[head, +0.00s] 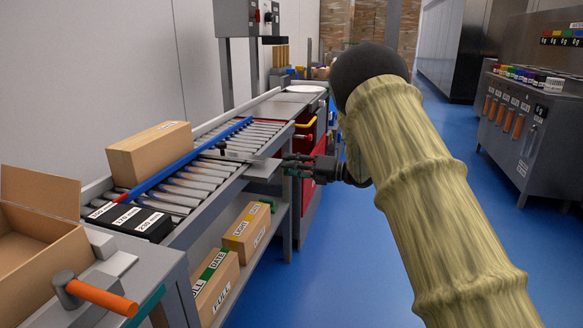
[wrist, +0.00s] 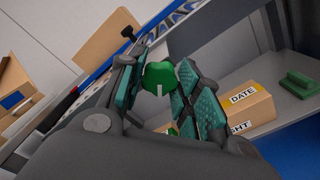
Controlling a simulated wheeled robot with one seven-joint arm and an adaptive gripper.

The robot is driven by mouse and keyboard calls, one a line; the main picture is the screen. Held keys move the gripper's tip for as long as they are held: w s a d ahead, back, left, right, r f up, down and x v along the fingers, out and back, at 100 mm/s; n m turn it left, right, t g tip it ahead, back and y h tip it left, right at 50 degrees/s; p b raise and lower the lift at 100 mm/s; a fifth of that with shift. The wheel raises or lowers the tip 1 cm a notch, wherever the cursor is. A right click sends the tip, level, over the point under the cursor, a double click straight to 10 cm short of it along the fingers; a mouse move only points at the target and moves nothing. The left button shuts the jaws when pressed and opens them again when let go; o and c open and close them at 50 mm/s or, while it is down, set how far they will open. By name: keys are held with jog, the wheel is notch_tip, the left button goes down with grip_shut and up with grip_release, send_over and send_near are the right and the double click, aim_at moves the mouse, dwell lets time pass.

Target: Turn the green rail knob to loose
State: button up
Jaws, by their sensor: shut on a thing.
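The green rail knob (wrist: 158,75) shows between my fingers in the wrist view, with a short white mark on its face. My gripper (wrist: 163,88) has its teal-padded fingers on either side of it and is shut on it. In the head view my gripper (head: 297,164) reaches in from the right to the near edge of the roller conveyor (head: 196,178). There the knob is mostly hidden by the fingers. No lettering for its loose or tight position is readable.
A blue rail (head: 195,156) runs along the rollers, with a cardboard box (head: 150,152) beside it. Labelled boxes (head: 247,231) stand on the shelf below. An open carton (head: 40,215) and an orange-handled tool (head: 100,297) are at the near left.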

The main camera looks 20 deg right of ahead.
jog(key=o, duration=1)
jog(key=v, duration=1.2)
jog(key=shift+f, duration=0.15)
